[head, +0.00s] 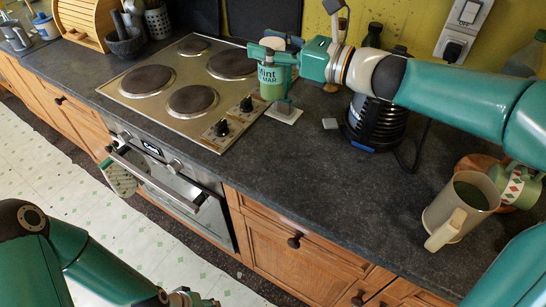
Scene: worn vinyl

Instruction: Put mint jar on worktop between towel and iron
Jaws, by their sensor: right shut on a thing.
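The mint jar (271,88) is a green jar with a pale lid and lettering on its side. My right gripper (272,66) is shut on it and holds it upright near the right rear of the hob. Whether its base touches the surface I cannot tell. The dark speckled worktop (310,178) runs along the wall. A green-and-white cloth (120,180) hangs at the oven handle; I see no towel on the worktop. I cannot make out an iron. My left gripper (190,299) shows only partly at the bottom edge, low in front of the cabinets.
A small white square piece (285,113) lies beside the hob (180,83). A black ribbed appliance (376,122) stands below my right arm. A beige jug (461,207) and a patterned cup (517,187) stand at right. The front middle worktop is clear.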

